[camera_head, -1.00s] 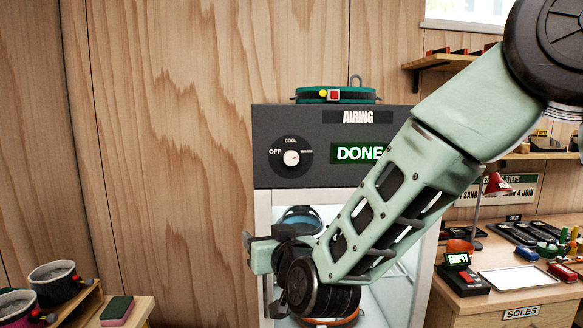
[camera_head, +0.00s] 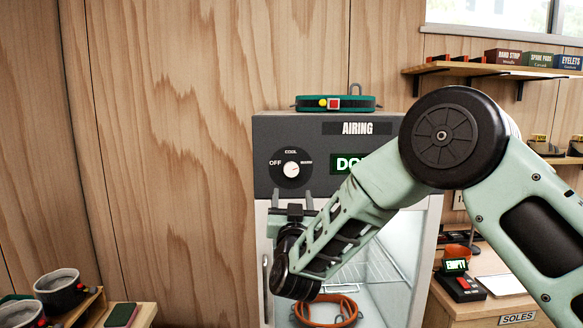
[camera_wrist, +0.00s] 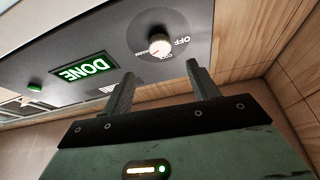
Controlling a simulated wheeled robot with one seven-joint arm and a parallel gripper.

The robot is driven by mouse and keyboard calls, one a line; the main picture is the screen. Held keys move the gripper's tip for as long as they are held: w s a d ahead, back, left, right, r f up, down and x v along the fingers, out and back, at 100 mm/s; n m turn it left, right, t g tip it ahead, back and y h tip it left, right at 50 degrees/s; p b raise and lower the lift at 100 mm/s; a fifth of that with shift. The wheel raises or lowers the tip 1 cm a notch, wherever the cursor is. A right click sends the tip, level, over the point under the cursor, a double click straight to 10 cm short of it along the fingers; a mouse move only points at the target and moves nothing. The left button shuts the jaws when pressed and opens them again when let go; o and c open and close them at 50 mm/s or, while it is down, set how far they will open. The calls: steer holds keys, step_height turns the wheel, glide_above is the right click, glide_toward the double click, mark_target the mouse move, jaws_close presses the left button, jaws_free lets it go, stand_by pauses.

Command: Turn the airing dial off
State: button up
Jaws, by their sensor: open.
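The airing dial (camera_head: 291,169) is a white knob on a round black plate on the dark cabinet panel (camera_head: 262,140). Its labels read OFF at left, COOL on top and WARM at right. Its mark appears to point right, towards WARM. The dial also shows in the wrist view (camera_wrist: 159,44), upside down. My gripper (camera_head: 293,196) is just below the dial, fingers pointing up. In the wrist view, the open, empty fingers (camera_wrist: 160,74) stand either side of the line to the knob, apart from it.
The green DONE display (camera_wrist: 83,72) sits beside the dial, partly hidden by my arm in the head view. A green harness belt (camera_head: 336,103) lies on top of the cabinet. Below, the lit cabinet holds an orange ring-shaped item (camera_head: 326,311). A workbench (camera_head: 480,308) stands at right.

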mark_target(291, 171)
steer(key=p+x, duration=0.3)
steer(key=x, duration=0.5)
steer(key=shift+r, duration=0.15)
steer(key=shift+w+r+p, duration=0.15)
steer(key=shift+w+p, duration=0.35)
steer(key=shift+w, duration=0.15)
steer(key=c, duration=1)
